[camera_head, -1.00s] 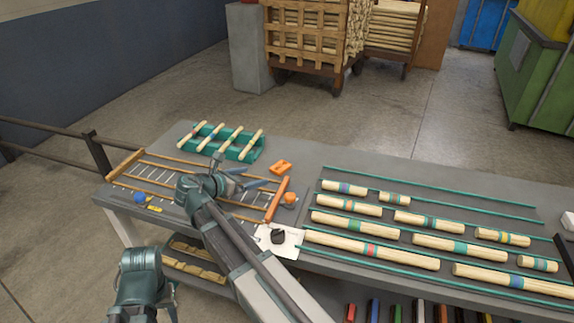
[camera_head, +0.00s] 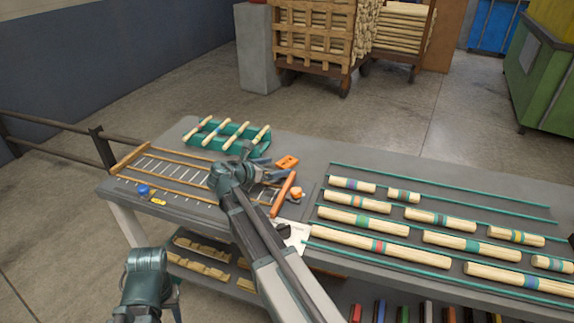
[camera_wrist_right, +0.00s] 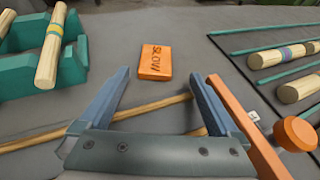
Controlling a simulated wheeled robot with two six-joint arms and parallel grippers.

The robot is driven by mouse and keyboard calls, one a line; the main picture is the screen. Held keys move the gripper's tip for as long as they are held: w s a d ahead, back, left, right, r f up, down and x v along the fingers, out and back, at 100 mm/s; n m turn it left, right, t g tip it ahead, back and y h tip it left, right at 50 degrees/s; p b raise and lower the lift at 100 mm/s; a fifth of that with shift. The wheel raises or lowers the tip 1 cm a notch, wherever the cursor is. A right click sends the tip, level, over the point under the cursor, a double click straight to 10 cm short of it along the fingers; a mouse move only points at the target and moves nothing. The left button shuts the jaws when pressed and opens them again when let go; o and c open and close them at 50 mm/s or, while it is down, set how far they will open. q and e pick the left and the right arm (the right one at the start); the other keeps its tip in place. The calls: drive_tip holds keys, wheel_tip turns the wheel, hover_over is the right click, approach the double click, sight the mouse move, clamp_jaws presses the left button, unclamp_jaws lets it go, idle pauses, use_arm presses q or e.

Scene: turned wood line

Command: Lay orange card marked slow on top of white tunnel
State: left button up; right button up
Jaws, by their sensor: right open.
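The orange card (camera_head: 287,162) lies flat on the grey table, just beyond the orange end bar of the wooden frame. In the right wrist view its "SLOW" marking faces up on the card (camera_wrist_right: 156,62). My right gripper (camera_head: 266,167) is over the frame, close to the card on its near left side. In the right wrist view the fingers of the right gripper (camera_wrist_right: 168,80) are spread and empty, and the card lies beyond the gap between them. I cannot make out a white tunnel in these views. Only part of my left arm shows, at the lower left.
A wooden-railed frame (camera_head: 133,158) with white markings lies under my right arm. A teal rack (camera_head: 228,139) holds several dowels behind it. An orange knob (camera_head: 297,192) is beside the end bar. A white sheet (camera_head: 296,233) is partly behind my arm. Banded dowels (camera_head: 375,245) fill the right side.

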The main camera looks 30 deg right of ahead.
sight(287, 161)
drive_tip(key=x, duration=0.1)
drive_tip(key=b+x, duration=0.1)
drive_tip(key=x, duration=0.3)
drive_tip(key=shift+w+r, duration=0.1)
drive_tip(key=shift+w, duration=0.25)
drive_tip(key=shift+r, duration=0.1)
clamp_jaws()
drive_tip(key=shift+r, duration=0.1)
wheel_tip(287, 161, up, 10)
drive_tip(key=p, duration=1)
